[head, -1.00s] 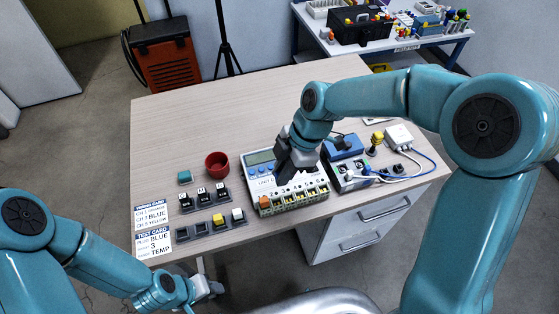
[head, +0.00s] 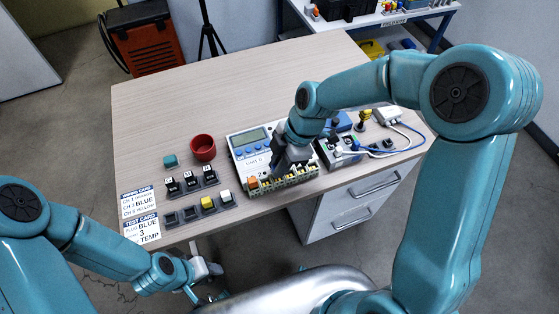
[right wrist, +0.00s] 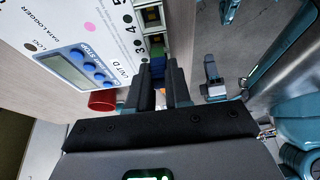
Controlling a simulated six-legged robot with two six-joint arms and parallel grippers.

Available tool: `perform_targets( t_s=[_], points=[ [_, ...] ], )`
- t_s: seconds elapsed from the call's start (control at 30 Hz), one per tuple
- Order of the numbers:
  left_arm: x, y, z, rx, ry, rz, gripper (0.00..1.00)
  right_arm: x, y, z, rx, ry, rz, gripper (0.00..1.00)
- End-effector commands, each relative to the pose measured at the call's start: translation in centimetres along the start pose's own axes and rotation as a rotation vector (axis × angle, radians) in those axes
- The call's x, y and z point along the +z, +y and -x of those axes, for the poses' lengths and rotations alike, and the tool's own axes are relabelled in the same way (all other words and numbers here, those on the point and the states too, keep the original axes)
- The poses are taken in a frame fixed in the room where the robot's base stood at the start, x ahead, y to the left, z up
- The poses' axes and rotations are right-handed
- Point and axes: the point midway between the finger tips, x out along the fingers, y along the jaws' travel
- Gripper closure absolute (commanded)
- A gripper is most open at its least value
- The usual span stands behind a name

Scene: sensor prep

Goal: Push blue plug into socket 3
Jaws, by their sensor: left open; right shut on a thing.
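The data logger unit (head: 248,140) stands on the desk, with a row of sockets along its front edge. An orange plug (head: 252,183) sits at the row's left end. My right gripper (head: 283,168) is over the row. In the right wrist view its fingers (right wrist: 161,88) are shut on the blue plug (right wrist: 158,69), mostly hidden between them. The plug is at the socket strip (right wrist: 153,25), close to the printed 3; I cannot tell how deep it sits. My left gripper (head: 207,270) is open and empty, off the desk's front edge.
Left of the unit are a red cup (head: 203,147), a teal block (head: 170,160), several black switches (head: 190,181) and a yellow button (head: 208,203). Printed cards (head: 140,215) lie at the front left. A box with white cables (head: 340,152) stands right of the unit. The desk's back is clear.

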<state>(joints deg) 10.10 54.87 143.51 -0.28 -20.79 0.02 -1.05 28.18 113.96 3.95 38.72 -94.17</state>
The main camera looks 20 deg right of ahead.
Motion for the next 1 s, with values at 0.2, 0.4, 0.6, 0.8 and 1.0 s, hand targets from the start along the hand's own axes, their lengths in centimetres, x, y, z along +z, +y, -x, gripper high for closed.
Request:
perform_targets(
  t_s=[0.2,0.4,0.6,0.8,1.0],
  points=[
    [0.0,-0.02,-0.07,0.0,0.0,0.0,0.57,0.2,0.03,0.06,0.001,0.0,-0.002,1.0],
    [-0.02,-0.21,-0.59,0.0,0.0,0.0,0.57,0.4,0.06,-0.23,0.002,0.0,-0.002,1.0],
    [-0.02,-0.32,-0.89,0.0,0.0,0.0,0.57,0.51,0.07,-0.32,0.001,0.0,-0.002,1.0],
    [-0.02,-0.3,-0.84,0.0,0.0,0.0,0.57,0.48,0.06,-0.27,0.001,0.0,-0.002,1.0],
    [-0.02,-0.31,-0.87,0.0,0.0,0.0,0.57,0.49,0.06,-0.3,0.001,0.0,-0.002,1.0]
  ],
)
